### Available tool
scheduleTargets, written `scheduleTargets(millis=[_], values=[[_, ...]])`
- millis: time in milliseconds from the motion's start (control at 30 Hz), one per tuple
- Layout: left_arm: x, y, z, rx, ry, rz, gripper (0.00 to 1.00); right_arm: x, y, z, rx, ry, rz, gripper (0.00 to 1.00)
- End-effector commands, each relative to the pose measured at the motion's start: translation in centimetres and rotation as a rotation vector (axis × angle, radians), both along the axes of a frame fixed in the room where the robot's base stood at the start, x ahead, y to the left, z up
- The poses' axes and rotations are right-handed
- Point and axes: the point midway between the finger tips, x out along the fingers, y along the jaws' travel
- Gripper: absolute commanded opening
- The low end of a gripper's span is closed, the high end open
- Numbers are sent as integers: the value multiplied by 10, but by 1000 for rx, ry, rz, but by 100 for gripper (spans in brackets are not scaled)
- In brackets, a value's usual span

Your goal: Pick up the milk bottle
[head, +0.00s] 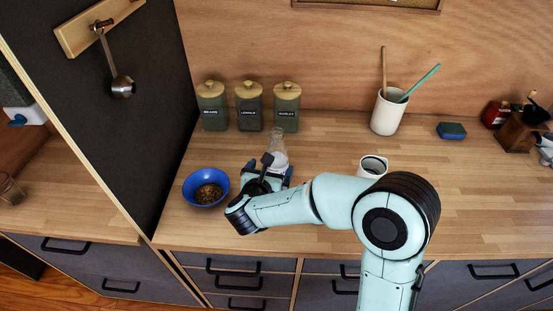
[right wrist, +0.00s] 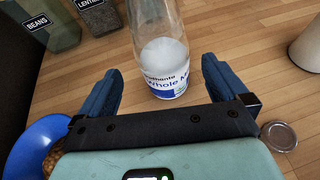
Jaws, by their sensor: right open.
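The milk bottle (right wrist: 163,60) is clear glass with a blue and white label and some milk in it. It stands upright on the wooden counter. In the head view its upper part (head: 276,148) shows just beyond my right gripper (head: 268,178). In the right wrist view my right gripper (right wrist: 160,90) is open, with one blue finger on each side of the bottle's lower part. The bottle is ahead of and between the fingers. My left gripper is not in view.
A blue bowl (head: 206,188) of brown food stands close left of my right gripper. Several labelled jars (head: 248,108) stand behind the bottle. A white cup (head: 372,167), a utensil holder (head: 387,114) and a sponge (head: 451,131) are to the right. A small round lid (right wrist: 279,136) lies on the counter.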

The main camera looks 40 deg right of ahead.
Motion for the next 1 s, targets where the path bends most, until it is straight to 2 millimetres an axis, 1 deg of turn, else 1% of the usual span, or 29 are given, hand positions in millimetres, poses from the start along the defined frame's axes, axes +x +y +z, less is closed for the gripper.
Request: scheduleTargets(millis=[200, 300, 400, 600, 633, 667, 700, 767, 800, 867, 900, 1000], values=[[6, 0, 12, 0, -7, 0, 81, 14, -25, -15, -1, 3, -2, 100], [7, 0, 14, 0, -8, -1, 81, 22, -32, -20, 1, 1, -1, 100], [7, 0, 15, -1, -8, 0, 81, 24, -36, -22, 0, 0, -1, 100], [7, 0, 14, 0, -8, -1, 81, 24, -36, -23, 0, 0, 0, 100], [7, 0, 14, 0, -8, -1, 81, 24, -36, -23, 0, 0, 0, 94], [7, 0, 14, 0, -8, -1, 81, 24, -36, -23, 0, 0, 0, 84], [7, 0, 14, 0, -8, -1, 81, 24, -36, -23, 0, 0, 0, 71], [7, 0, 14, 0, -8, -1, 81, 24, -36, -23, 0, 0, 0, 51], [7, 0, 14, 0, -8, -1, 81, 24, -36, -23, 0, 0, 0, 38], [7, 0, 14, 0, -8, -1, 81, 24, -36, -23, 1, -1, 0, 19], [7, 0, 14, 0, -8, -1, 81, 25, -36, -21, -1, -5, 0, 17], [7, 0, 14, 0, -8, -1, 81, 25, -36, -21, -2, -4, 0, 17]])
